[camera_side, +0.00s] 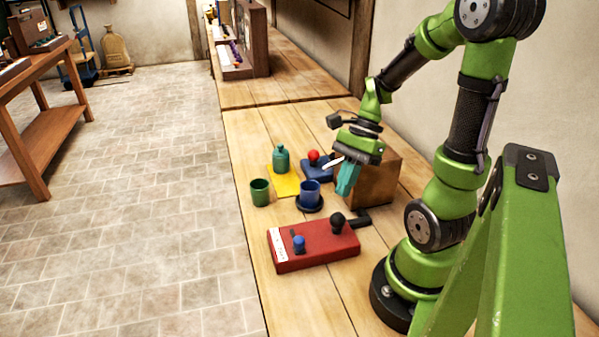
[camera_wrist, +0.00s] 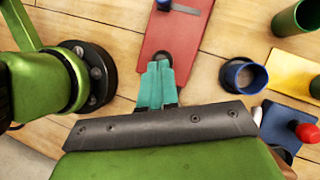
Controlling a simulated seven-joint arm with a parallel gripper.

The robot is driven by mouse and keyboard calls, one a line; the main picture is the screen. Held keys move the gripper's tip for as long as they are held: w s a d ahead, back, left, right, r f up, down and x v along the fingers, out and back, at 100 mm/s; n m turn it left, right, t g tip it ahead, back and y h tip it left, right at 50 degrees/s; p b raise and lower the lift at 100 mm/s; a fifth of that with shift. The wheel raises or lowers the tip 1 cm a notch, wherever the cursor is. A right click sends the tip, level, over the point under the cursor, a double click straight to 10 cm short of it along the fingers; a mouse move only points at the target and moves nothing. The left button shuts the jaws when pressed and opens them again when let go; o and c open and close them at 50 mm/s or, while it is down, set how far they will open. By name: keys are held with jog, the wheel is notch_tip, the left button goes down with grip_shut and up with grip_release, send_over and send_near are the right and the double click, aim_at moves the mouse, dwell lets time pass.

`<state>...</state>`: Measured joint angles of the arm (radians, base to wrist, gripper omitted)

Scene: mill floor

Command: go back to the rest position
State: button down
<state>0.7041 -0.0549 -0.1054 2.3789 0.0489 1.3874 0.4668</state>
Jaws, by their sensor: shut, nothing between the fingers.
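My gripper (camera_side: 346,183) has teal fingers and is shut with nothing between them. In the side view it hangs above the table, in front of the brown box and to the right of the blue cup. It also shows in the wrist view (camera_wrist: 158,72), where its fingertips overlap the near end of the red panel.
On the table (camera_side: 240,140) stand a red panel (camera_side: 318,252) with blue and black knobs, a blue cup (camera_side: 310,192) on a dark saucer, a green cup (camera_side: 260,193), a teal bottle (camera_side: 281,160) on a yellow mat (camera_side: 286,187), a red-knobbed blue block (camera_side: 318,172) and a brown box (camera_side: 385,180).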

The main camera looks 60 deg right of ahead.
jog(key=w+a+r+n+t+h, duration=0.2)
jog(key=a+r+n, duration=0.3)
jog(key=n, duration=0.4)
jog(key=w+a+r+n+t+h, duration=0.1)
jog(key=a+r+n+t, duration=0.3)
jog(key=n, duration=0.5)
jog(key=w+a+r, duration=0.1)
jog(key=a+r, duration=0.1)
jog(key=a, duration=0.1)
jog(key=shift+r+h, duration=0.2)
jog(key=shift+h, duration=0.2)
jog(key=shift+w, duration=0.1)
jog(key=s+d+f+m+g, duration=0.1)
jog(key=d+m+g, duration=0.7)
jog(key=m, duration=1.5)
jog(key=shift+s+d+f, duration=0.25)
jog(key=shift+s+d, duration=0.4)
jog(key=shift+d, duration=1.35)
